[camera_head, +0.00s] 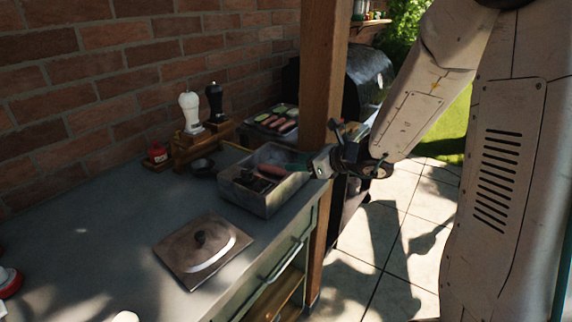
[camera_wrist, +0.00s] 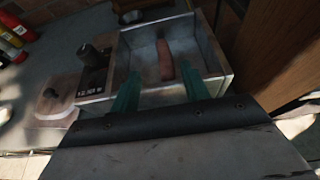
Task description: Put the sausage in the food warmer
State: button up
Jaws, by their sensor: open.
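The food warmer (camera_head: 283,196) is a grey metal box on the counter, and it also shows in the wrist view (camera_wrist: 215,50). A reddish-brown sausage (camera_wrist: 165,62) lies inside its open compartment; in the head view the sausage (camera_head: 270,172) is partly hidden. My gripper (camera_wrist: 160,80) is open, with its green fingers over the near rim of the box, one to each side of the sausage's line. In the head view my gripper (camera_head: 293,164) reaches in from the right. I cannot tell whether the fingers touch anything.
A square metal lid (camera_head: 182,249) with a black knob lies on the counter in front. A dark knobbed cover (camera_wrist: 92,72) sits at the box's left part. A tray of food (camera_head: 280,122) stands behind, near a wooden post (camera_head: 322,80). Mills (camera_head: 191,112) stand left of it.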

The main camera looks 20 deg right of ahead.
jog(key=v, duration=0.6)
jog(key=s+a+r+n+g, duration=0.35)
jog(key=s+a+n, duration=0.25)
jog(key=s+n, duration=0.2)
jog(key=s+a+r+n+g, duration=0.2)
jog(key=s+a+n+g, duration=0.2)
jog(key=s+a+n, duration=0.3)
jog(key=s+d+n+g+h, duration=0.1)
jog(key=s+d+n+h, duration=0.3)
jog(key=s+n, duration=0.3)
jog(key=s+d+r+n+g+h, duration=0.1)
jog(key=s+d+n+h, duration=0.2)
jog(key=s+d+n, duration=0.2)
jog(key=shift+s+n+h, duration=0.4)
jog(key=shift+s+n, duration=0.5)
